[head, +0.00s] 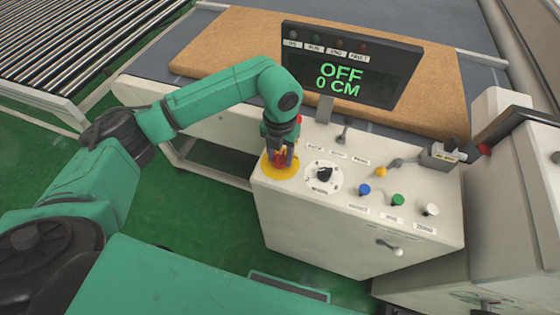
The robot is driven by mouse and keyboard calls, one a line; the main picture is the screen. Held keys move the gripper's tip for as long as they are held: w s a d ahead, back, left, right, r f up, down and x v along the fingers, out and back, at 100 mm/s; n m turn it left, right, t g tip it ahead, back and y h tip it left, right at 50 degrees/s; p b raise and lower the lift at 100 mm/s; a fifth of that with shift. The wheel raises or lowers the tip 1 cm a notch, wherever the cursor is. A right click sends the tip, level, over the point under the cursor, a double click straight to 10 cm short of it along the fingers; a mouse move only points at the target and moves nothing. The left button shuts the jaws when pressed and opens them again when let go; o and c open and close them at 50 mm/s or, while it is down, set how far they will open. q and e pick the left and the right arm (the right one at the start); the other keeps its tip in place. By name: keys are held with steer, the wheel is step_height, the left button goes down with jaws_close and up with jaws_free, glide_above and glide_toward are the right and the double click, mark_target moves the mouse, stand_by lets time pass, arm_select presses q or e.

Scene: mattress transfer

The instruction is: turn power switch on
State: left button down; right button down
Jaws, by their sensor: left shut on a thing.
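My left gripper (280,157) points down at the left end of a white control console (330,210). It is shut on a red knob (281,160), mostly hidden between the fingers, above a round yellow plate (272,171). To its right is a black rotary knob (324,175) on a white disc. Small labels on the console are too small to read surely, so I cannot tell which control is the power switch. The display (347,70) reads "OFF" and "0 CM" in green. My right gripper is not in view.
Blue (364,189), green (397,200) and white (431,209) buttons and a yellow knob (381,172) sit further right. A small lever (342,135) stands behind the rotary knob. A brown mattress (230,42) lies behind the display. A roller conveyor (80,40) is at upper left.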

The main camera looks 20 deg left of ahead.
arm_select(q)
steer(key=m+b, duration=0.4)
steer(key=shift+f+m+b, duration=0.15)
steer(key=shift+m+b, duration=0.15)
steer(key=m+b, duration=0.2)
steer(key=shift+m, duration=0.4)
steer(key=shift+r+m+b, duration=0.25)
steer(key=shift+m+b, duration=0.15)
steer(key=shift+b, duration=0.1)
steer(key=shift+c, duration=1.8)
jaws_free()
